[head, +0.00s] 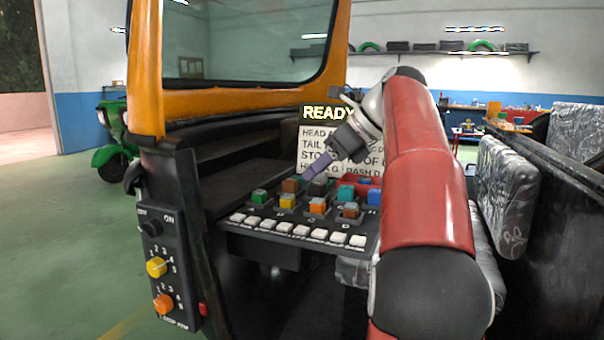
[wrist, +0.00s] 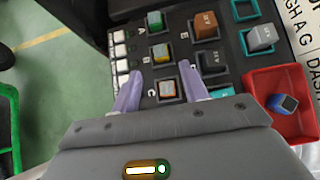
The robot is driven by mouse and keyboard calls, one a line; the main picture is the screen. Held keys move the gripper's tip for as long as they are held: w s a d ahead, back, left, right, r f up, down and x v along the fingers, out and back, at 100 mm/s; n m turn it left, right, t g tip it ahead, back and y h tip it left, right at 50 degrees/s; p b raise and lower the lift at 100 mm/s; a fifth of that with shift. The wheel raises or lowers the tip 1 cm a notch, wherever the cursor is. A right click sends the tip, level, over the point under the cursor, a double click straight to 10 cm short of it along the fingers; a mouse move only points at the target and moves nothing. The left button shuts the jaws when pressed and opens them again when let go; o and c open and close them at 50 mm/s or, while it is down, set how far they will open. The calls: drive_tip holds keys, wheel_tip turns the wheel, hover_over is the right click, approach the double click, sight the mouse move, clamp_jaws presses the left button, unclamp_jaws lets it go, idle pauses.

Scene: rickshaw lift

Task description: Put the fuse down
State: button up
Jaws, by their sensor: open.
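My gripper (head: 317,166) is over the fuse panel with its lavender fingers pointing down. In the wrist view the fingers (wrist: 160,82) are open and apart, with nothing visibly gripped. An orange-topped fuse (wrist: 166,89) sits in the socket by the letter C, between the fingertips in that view. A loose-looking blue fuse (wrist: 284,103) lies tilted in the red tray (wrist: 262,77). Other fuses in the panel are green (wrist: 154,21), yellow (wrist: 160,52) and brown (wrist: 205,25). One dark socket (wrist: 211,63) looks empty. Which fuse the task means cannot be told.
A row of white switches (head: 297,230) runs along the panel's front. A sign (head: 318,112) reading READY stands behind it. The orange rickshaw frame (head: 148,75) and a knob panel (head: 163,265) are at left, a padded seat (head: 508,185) at right.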

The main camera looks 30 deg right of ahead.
drive_tip(key=shift+p+v, duration=0.45)
drive_tip(key=shift+v, duration=1.25)
drive_tip(key=a+f+n, duration=0.1)
drive_tip(key=a, duration=0.1)
drive_tip(key=a+f+n, duration=0.1)
drive_tip(key=a+n, duration=0.1)
drive_tip(key=a, duration=0.1)
drive_tip(key=s+a+f+n+h, duration=0.1)
drive_tip(key=a, duration=0.2)
drive_tip(key=shift+f+n+g, duration=0.3)
drive_tip(key=shift+n, duration=0.1)
drive_tip(key=s+a+f+n+h, duration=0.1)
drive_tip(key=s+a+f+n, duration=0.3)
drive_tip(key=s+f+n, duration=0.2)
drive_tip(key=s+a+f+n+h, duration=0.2)
drive_tip(key=s+a+f+n, duration=0.2)
drive_tip(key=f+n, duration=0.5)
drive_tip(key=s+a+f+n+h, duration=0.1)
drive_tip(key=s+a+f+n, duration=0.4)
drive_tip(key=s+f+n, duration=0.3)
wheel_tip(320, 180, down, 3)
drive_tip(key=shift+s+f+n+g+h, duration=0.1)
drive_tip(key=shift+s+n+g+h, duration=0.2)
drive_tip(key=shift+s+g, duration=0.15)
